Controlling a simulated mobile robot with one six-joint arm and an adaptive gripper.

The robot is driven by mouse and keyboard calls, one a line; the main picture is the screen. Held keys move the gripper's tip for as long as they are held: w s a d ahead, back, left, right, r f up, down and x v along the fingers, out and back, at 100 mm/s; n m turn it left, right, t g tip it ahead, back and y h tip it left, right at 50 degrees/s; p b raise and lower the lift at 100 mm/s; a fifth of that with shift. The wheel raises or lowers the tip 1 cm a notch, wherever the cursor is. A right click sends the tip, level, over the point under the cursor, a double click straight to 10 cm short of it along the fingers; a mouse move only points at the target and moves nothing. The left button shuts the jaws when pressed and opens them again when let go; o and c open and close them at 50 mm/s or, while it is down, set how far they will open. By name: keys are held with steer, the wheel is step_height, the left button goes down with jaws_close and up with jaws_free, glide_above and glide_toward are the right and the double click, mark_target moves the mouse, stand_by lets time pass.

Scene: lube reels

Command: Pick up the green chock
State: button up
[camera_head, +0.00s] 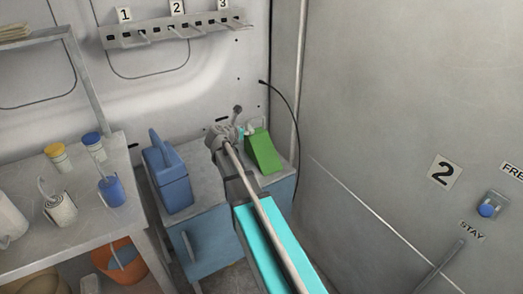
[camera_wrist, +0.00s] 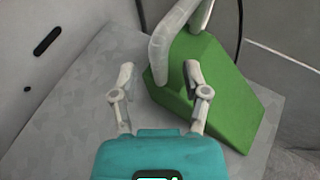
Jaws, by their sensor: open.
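The green chock (camera_head: 263,152) is a wedge on the grey top of a blue cabinet in the corner. In the wrist view the chock (camera_wrist: 222,98) fills the right of centre, with a pale grey bar, apparently its handle, rising at its upper end. I cannot tell whether the right finger touches the chock. In the head view my arm partly hides the gripper.
A blue container (camera_head: 170,175) stands left of my arm on the cabinet (camera_head: 206,240). A wall rack (camera_head: 175,33) with numbered hooks hangs behind. A black cable (camera_head: 296,115) runs down beside the chock.

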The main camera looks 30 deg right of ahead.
steer(key=shift+x, duration=0.75)
jaws_close()
steer(key=shift+r, duration=0.1)
